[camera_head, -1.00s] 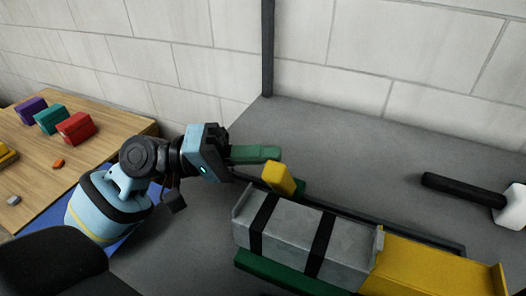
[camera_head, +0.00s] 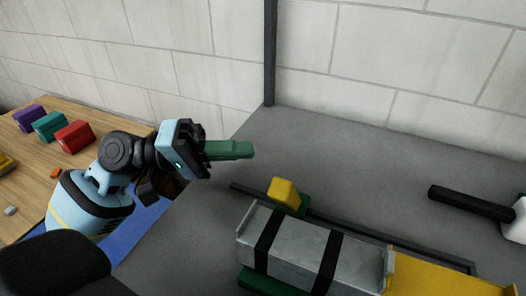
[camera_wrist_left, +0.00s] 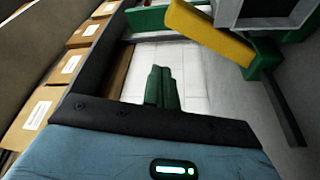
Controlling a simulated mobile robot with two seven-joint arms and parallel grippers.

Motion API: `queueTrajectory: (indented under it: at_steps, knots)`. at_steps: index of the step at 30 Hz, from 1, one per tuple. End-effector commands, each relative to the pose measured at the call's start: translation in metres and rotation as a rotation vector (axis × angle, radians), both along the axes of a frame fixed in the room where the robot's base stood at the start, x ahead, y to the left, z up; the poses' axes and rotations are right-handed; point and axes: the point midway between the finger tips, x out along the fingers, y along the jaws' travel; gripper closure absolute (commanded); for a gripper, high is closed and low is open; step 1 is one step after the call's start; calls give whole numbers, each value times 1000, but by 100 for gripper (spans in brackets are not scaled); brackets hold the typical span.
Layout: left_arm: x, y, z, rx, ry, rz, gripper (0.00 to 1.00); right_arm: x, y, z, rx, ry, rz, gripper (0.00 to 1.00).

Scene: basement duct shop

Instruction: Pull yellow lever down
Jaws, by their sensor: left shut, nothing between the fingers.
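The yellow lever (camera_head: 283,191) sits on a green mount at the back left end of a grey metal duct piece (camera_head: 290,248) strapped with black bands. In the left wrist view the yellow lever (camera_wrist_left: 208,32) is at the upper right, with its green mount beside it. My left gripper (camera_head: 250,149) has green fingers, shut and empty, above and to the left of the lever and apart from it. The shut fingers also show in the left wrist view (camera_wrist_left: 161,88). My right gripper is not in view.
A yellow channel piece (camera_head: 440,277) adjoins the duct at the right. A black-handled mallet (camera_head: 470,203) lies at the right. A dark rail runs behind the duct. A wooden table (camera_head: 40,170) at the left holds purple, teal and red blocks.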

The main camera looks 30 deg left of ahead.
Motion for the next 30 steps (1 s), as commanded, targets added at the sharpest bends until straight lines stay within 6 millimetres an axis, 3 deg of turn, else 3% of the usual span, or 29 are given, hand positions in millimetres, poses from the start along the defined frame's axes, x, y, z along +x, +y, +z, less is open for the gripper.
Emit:
queueTrajectory:
  at_steps: [3, 10, 30]
  knots:
    - [-5, 16, -5, 2, 2, 3, 100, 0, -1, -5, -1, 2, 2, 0]
    - [-11, 32, -6, 0, -1, 1, 100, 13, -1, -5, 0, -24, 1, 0]
    - [-12, 34, -5, 0, -3, 2, 100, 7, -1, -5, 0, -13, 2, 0]
